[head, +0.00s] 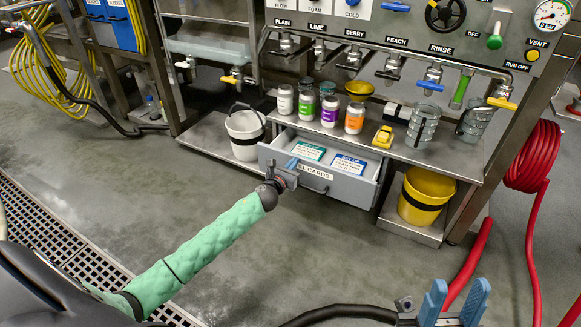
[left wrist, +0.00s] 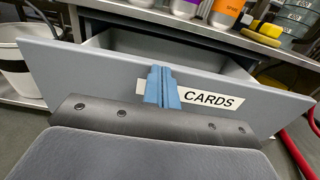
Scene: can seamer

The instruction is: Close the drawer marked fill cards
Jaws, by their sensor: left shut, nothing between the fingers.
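The fill cards drawer (head: 345,186) hangs pulled out under the bench, with a teal card (head: 308,150) and a blue card (head: 348,165) inside. Its front has a white label, partly hidden by my left gripper (head: 291,163), and a dark handle (head: 315,189). In the left wrist view the drawer front (left wrist: 90,70) fills the middle, with the label (left wrist: 213,100) reading "CARDS". My left gripper (left wrist: 162,72) is shut and empty, its blue fingertips at the drawer front over the label; I cannot tell if they touch. My right gripper (head: 453,292) is open and empty at the lower right.
A white bucket (head: 245,135) stands left of the drawer, a yellow bucket (head: 425,195) right. A red hose (head: 532,160) hangs at right. Floor before the drawer is clear.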

